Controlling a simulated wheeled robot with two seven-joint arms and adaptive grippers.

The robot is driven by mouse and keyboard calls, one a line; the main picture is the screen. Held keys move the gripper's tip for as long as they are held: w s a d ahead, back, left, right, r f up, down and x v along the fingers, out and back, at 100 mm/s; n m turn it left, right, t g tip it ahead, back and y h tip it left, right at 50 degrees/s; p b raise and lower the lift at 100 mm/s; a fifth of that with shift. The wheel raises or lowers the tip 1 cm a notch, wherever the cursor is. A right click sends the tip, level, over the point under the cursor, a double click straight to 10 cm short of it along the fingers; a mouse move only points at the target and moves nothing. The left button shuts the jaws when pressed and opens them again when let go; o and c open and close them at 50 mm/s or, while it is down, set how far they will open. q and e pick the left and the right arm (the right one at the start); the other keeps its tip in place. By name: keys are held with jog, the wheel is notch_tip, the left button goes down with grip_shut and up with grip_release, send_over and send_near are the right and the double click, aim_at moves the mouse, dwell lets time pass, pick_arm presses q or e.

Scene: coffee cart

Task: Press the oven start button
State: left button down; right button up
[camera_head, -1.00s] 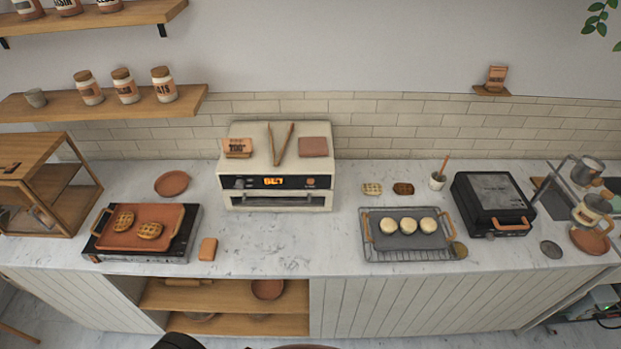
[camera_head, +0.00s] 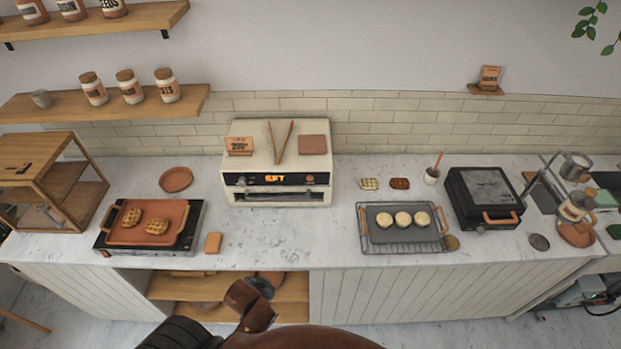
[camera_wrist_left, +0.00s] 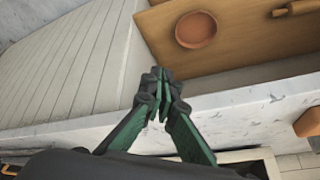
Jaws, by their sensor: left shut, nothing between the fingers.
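The cream oven (camera_head: 232,165) stands at the back of the counter against the tiles. Its black front panel (camera_head: 294,179) has a lit orange display and small controls; which one is the start button is too small to tell. My left gripper (camera_head: 262,284) is low in front of the counter, below the oven and well apart from it. In the left wrist view its green and grey fingers (camera_wrist_left: 160,82) are shut with nothing between them. My right gripper is not in view.
A hot plate with a terracotta tray (camera_head: 118,236) stands left, and a wire rack (camera_head: 391,246) with a grey tray right. A small terracotta block (camera_head: 213,243) lies near the front edge. The counter (camera_head: 290,240) before the oven is clear. Tongs (camera_head: 280,142) rest on the oven.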

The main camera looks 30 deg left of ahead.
aim_at(310, 179)
pick_arm(q)
jog(key=w+r+m+t, duration=0.1)
jog(key=w+r+t, duration=0.1)
jog(key=w, duration=0.4)
jog(key=w+a+r+m+t, duration=0.1)
jog(key=w+r+t, duration=0.2)
jog(key=w, duration=0.3)
jog(key=w+a+r+m+t, duration=0.1)
jog(key=w+r+t, duration=0.2)
jog(key=w, duration=0.3)
jog(key=shift+r+h, duration=0.3)
jog(key=shift+r, duration=0.15)
jog(key=w+d+r+m+t+h, duration=0.2)
jog(key=w+r+m+t+h, duration=0.3)
jog(key=r, duration=0.5)
jog(key=shift+w+d+r+m+t+p, duration=0.2)
jog(key=shift+w+d+m+t+p, duration=0.15)
jog(key=shift+w+m, duration=0.55)
jog(key=shift+w, duration=0.1)
jog(key=w+a+b, duration=0.3)
jog(key=w+a, duration=0.1)
jog(key=w, duration=0.3)
jog(key=shift+w+a+b, duration=0.3)
jog(key=shift+b, duration=0.1)
jog(key=shift+w, duration=0.1)
